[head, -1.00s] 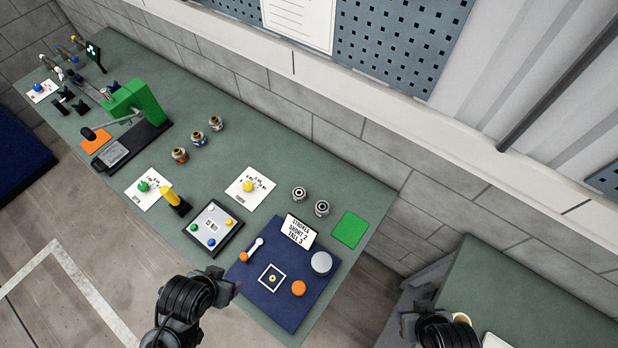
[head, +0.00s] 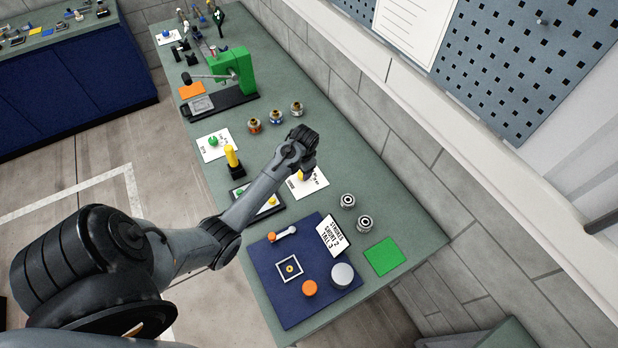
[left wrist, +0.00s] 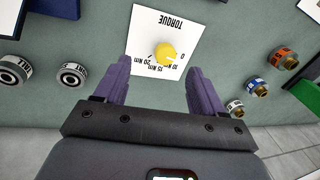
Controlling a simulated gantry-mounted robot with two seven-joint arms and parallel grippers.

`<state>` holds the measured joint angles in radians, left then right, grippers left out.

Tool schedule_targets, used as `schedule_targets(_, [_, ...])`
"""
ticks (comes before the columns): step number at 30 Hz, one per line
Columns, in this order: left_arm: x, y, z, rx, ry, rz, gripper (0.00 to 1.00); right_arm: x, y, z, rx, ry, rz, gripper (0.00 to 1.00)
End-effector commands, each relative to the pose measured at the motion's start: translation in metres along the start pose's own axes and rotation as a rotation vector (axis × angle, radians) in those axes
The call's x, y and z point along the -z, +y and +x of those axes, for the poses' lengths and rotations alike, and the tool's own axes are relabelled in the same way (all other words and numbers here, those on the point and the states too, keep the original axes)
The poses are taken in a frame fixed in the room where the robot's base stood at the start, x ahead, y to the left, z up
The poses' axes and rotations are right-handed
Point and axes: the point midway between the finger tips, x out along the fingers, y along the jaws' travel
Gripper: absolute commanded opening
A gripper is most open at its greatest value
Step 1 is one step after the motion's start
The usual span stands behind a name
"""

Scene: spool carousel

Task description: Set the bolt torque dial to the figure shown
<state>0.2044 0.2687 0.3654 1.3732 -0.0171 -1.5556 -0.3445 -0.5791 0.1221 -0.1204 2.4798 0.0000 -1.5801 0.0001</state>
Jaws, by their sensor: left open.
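The torque dial is a yellow knob (left wrist: 166,54) on a white card (left wrist: 150,22) lettered TORQUE, with 0, 10, 15 and 20 Nm marks. The knob's exact setting is hard to read. My left gripper (left wrist: 162,64) is open and empty, its purple fingers pointing at the card to either side of the knob, apparently just short of it. In the head view my left gripper (head: 308,172) is over this card (head: 316,184) and hides much of the knob. My right gripper is not in view.
Several metal spools, including one marked TALL (left wrist: 15,72), flank the card. A tray with coloured knobs (head: 240,203) and a yellow-handled tool (head: 232,158) lie beside my left arm. A blue mat (head: 270,290) with a strokes sign (head: 333,236) is nearer. A green press (head: 237,70) stands farther along.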

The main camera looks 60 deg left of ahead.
Motion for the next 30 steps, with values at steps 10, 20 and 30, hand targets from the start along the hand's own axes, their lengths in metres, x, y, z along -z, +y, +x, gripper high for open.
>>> schedule_targets(10, [0.033, -0.038, 0.028, -0.172, -0.044, -0.075, 0.69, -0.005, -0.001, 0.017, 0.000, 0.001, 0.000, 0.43])
schedule_targets(20, [0.035, -0.037, 0.040, -0.198, -0.047, -0.079, 0.69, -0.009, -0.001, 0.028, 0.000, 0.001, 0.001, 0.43])
schedule_targets(30, [0.033, -0.030, 0.075, -0.197, -0.048, -0.079, 0.69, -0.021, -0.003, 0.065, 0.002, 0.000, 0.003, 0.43])
